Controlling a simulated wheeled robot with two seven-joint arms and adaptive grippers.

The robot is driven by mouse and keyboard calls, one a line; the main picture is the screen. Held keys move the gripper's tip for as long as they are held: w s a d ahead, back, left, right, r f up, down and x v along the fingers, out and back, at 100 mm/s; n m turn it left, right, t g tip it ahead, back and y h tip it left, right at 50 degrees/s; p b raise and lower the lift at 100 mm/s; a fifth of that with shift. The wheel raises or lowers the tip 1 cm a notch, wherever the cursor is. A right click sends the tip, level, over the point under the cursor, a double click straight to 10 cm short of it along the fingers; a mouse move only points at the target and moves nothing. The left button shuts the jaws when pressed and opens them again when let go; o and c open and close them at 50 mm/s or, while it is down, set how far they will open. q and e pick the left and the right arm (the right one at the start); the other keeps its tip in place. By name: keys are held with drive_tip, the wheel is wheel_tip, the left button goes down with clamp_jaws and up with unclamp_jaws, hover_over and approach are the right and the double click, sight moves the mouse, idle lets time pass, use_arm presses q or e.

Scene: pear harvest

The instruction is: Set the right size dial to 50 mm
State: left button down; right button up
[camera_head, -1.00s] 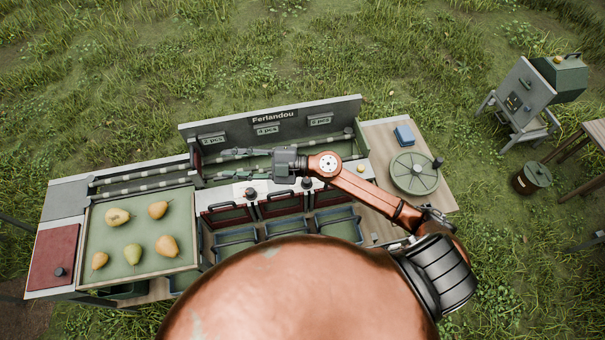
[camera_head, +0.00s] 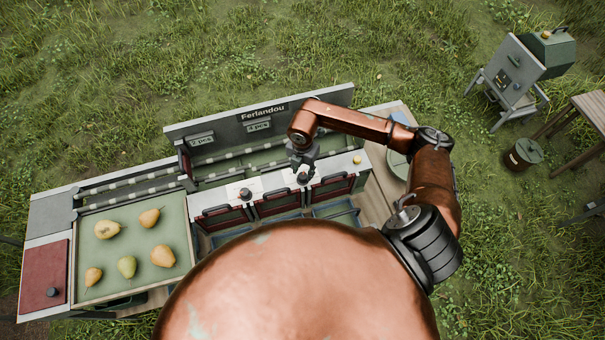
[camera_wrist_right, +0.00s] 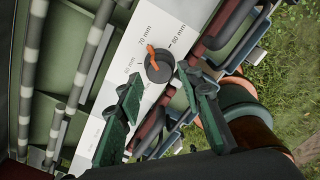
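The right size dial (camera_head: 303,178) is a dark round knob on the white strip of the sorting bench. In the right wrist view the dial (camera_wrist_right: 160,68) has an orange pointer, which appears to point near the 70 mm mark. The 80 mm label is legible, and another label to the left is partly readable. My right gripper (camera_head: 302,163) is above the dial. In the right wrist view its green fingers (camera_wrist_right: 157,82) are apart, one to each side of the dial, with nothing held. I cannot tell whether they touch it. My left gripper is out of view.
A second dial (camera_head: 245,193) sits to the left on the same strip. Red-fronted bins (camera_head: 276,204) line the bench's near side. Several pears lie on the green tray (camera_head: 180,225) at left. The grey back panel (camera_head: 220,120) rises behind the dials.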

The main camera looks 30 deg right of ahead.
sight(303, 176)
drive_tip(key=shift+f, duration=1.7)
drive_tip(key=c, duration=0.9)
